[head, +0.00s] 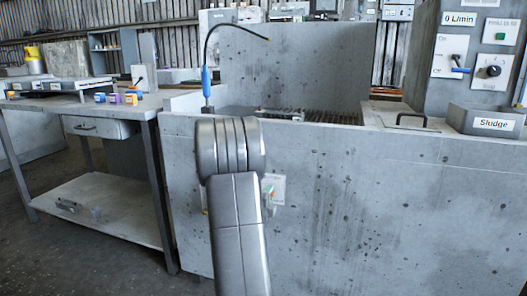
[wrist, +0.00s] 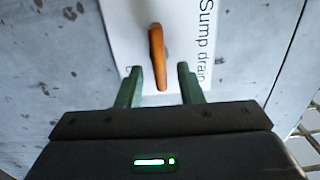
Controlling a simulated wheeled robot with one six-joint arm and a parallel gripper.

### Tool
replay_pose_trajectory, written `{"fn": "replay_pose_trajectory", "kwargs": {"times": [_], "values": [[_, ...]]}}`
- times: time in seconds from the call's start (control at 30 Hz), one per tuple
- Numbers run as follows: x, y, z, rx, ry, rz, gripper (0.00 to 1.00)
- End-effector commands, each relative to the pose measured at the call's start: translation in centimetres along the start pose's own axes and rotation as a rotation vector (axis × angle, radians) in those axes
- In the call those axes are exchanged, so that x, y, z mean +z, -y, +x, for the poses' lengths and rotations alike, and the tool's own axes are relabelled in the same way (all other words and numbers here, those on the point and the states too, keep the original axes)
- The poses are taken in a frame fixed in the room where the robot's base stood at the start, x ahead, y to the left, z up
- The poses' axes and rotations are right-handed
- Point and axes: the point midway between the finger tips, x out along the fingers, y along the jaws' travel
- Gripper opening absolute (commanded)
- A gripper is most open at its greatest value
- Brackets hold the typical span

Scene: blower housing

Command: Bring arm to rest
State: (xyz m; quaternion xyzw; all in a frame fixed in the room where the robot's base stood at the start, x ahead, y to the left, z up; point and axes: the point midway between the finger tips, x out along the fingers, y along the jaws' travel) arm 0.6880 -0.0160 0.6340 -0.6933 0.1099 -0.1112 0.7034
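My arm (head: 236,200) stretches forward in the head view, in front of the grey concrete housing. My gripper (wrist: 159,72) shows in the wrist view with its two green fingers apart. An orange lever (wrist: 156,45) on a white plate (wrist: 190,30) marked "Sump drain" reaches between the fingertips. There is a gap between the lever and each finger, and nothing is gripped. In the head view the plate (head: 279,182) shows partly beside my arm, which hides the gripper itself.
The concrete wall (head: 400,210) stands close ahead. A blue-handled hose (head: 206,80) rises above its top edge. A workbench (head: 75,105) with small coloured containers stands at left. A control panel (head: 470,55) and a "Sludge" bin (head: 492,122) are at right.

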Motion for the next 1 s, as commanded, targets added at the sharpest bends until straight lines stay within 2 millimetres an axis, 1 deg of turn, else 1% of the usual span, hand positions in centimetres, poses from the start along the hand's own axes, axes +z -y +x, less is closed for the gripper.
{"fn": "replay_pose_trajectory", "kwargs": {"times": [0.33,0.47,0.57,0.67,1.0], "values": [[0.0,0.0,-0.1,0.000,0.000,-0.008,0.34],[0.1,0.1,-0.7,0.001,0.001,0.000,0.34],[0.1,0.1,-1.9,0.001,0.002,0.000,0.34],[0.1,0.1,-3.6,0.003,0.003,-0.001,0.34],[0.1,0.1,-10.5,0.003,0.004,-0.001,0.34]]}}
